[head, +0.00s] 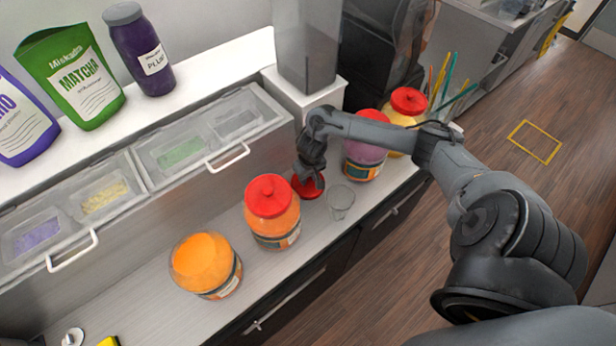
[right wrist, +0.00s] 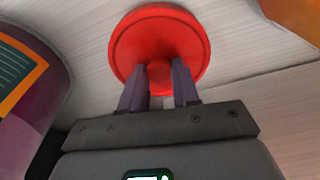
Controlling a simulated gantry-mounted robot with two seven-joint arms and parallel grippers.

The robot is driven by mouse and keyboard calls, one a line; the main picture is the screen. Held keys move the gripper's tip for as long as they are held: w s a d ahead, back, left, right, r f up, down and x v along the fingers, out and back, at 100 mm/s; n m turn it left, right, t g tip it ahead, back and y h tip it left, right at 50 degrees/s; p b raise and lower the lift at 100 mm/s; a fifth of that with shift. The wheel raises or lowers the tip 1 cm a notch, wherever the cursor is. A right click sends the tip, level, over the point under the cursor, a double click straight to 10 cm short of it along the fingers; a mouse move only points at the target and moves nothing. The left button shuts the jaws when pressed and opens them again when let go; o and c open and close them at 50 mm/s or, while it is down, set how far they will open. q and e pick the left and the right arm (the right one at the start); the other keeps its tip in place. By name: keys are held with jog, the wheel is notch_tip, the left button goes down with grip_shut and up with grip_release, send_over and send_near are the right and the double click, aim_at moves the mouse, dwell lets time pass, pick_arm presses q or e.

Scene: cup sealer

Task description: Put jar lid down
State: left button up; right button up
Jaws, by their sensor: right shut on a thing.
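A red jar lid (head: 308,186) is at the counter's surface, between a red-lidded orange jar and a clear cup. My right gripper (head: 311,170) is above the lid. In the right wrist view the gripper (right wrist: 160,82) is shut on the knob of the red lid (right wrist: 160,38). The lid looks flat on or very close to the counter; I cannot tell if it touches. An open jar with orange contents (head: 203,262) stands at the front left, without a lid. My left gripper is not in view.
The red-lidded orange jar (head: 272,212) stands left of the lid. The clear cup (head: 340,200) is close on its right. A pink jar (head: 364,156) and a yellow jar (head: 404,118) stand further right. Topping bins (head: 180,150) line the back.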

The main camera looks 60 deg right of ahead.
aim_at(310, 185)
jog(key=o, duration=1)
jog(key=shift+o, duration=0.2)
jog(key=shift+r, duration=0.3)
notch_tip(310, 185, up, 11)
jog(key=s+p, duration=0.1)
jog(key=p, duration=0.2)
jog(key=shift+a+r, duration=0.2)
jog(key=shift+a, duration=0.15)
jog(key=shift+s, duration=0.1)
